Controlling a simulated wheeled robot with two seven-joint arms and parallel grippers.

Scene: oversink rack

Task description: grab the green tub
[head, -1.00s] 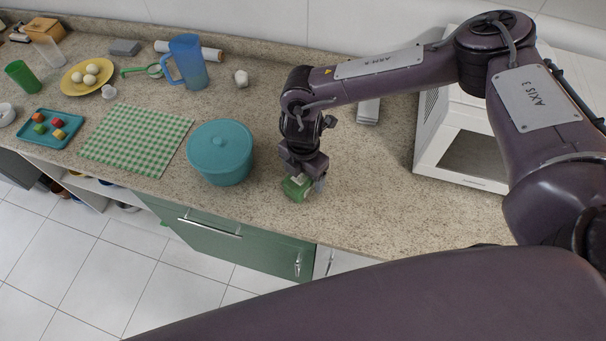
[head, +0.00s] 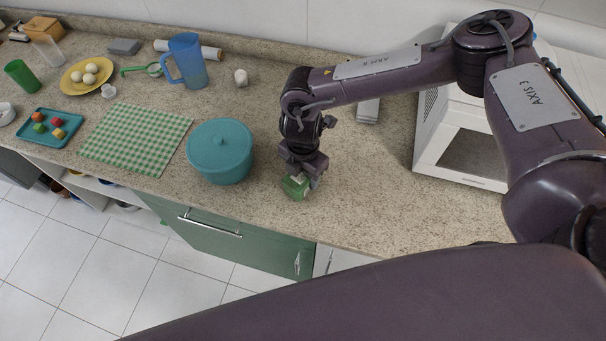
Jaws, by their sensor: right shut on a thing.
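The green tub (head: 294,188) is a small green container at the front part of the counter, right of the teal lidded pot. My right gripper (head: 304,182) points down over it and is shut on it. The fingers and wrist hide part of the tub. I cannot tell whether the tub touches the counter or is slightly raised. My left gripper is not in view.
The teal pot (head: 220,152) stands close to the left of the tub. A white microwave-like box (head: 465,150) stands at the right. A checkered cloth (head: 135,140), blue pitcher (head: 187,62) and blue tray (head: 50,128) lie further left.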

